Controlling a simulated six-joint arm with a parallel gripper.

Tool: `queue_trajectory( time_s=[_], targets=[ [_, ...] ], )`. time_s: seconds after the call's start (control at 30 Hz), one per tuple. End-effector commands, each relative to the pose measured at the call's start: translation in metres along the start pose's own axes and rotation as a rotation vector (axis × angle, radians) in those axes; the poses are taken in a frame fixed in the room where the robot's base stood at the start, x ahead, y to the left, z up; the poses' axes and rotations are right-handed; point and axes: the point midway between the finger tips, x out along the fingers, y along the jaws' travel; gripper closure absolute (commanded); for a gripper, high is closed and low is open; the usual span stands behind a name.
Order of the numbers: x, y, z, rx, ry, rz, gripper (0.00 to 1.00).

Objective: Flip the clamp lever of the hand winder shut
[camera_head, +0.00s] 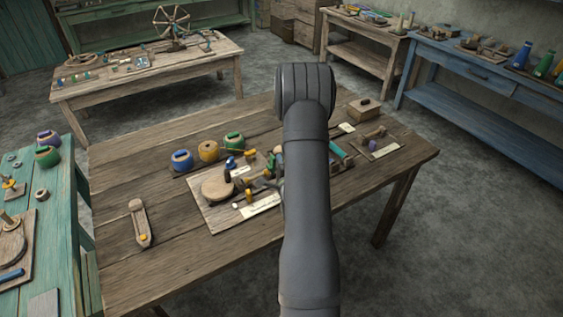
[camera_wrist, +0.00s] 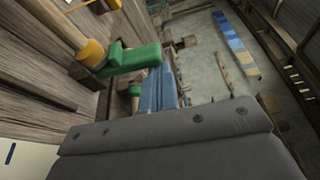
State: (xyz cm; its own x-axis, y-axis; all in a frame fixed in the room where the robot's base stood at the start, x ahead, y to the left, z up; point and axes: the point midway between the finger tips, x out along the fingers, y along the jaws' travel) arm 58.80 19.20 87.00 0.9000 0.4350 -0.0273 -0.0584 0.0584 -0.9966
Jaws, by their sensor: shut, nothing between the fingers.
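The winder board (camera_head: 212,215) lies on the wooden table and bears a round wooden disc (camera_head: 216,188) and several small blue, yellow and dark parts. My arm covers its right side in the head view, and I cannot single out the clamp lever there. In the wrist view a green bar (camera_wrist: 135,58) extends beside a yellow cylinder (camera_wrist: 90,54); it may be the lever, but I cannot tell its position. My gripper (camera_wrist: 167,78) is shut and empty, its bluish fingers close to the green bar. Contact cannot be told.
Blue (camera_head: 181,161), yellow (camera_head: 208,151) and green (camera_head: 234,142) pots stand behind the board. A wooden tool (camera_head: 139,222) lies at left. A wooden box (camera_head: 364,108) stands at the back right. The table's front left is mostly clear.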

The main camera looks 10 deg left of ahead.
Motion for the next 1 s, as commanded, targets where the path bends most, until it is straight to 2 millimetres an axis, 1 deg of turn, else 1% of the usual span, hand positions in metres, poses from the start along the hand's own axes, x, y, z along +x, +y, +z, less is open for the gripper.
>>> queue_trajectory(
  time_s=[0.07, 0.17, 0.27, 0.4, 0.5, 0.6, 0.73, 1.0],
  targets=[
    [-0.002, 0.000, 0.000, 0.001, 0.000, 0.000, 1.00],
    [-0.013, 0.001, -0.001, 0.001, 0.002, 0.003, 1.00],
    [-0.030, 0.000, -0.001, 0.001, 0.003, 0.003, 1.00],
    [-0.059, 0.001, -0.001, 0.002, 0.001, 0.004, 1.00],
    [-0.076, 0.001, -0.001, 0.001, 0.002, 0.003, 1.00],
    [-0.089, 0.001, -0.001, 0.000, 0.001, 0.002, 1.00],
    [-0.099, 0.000, 0.000, 0.000, 0.000, 0.001, 1.00],
    [-0.100, 0.000, 0.000, 0.000, 0.000, 0.000, 1.00]
  ],
)
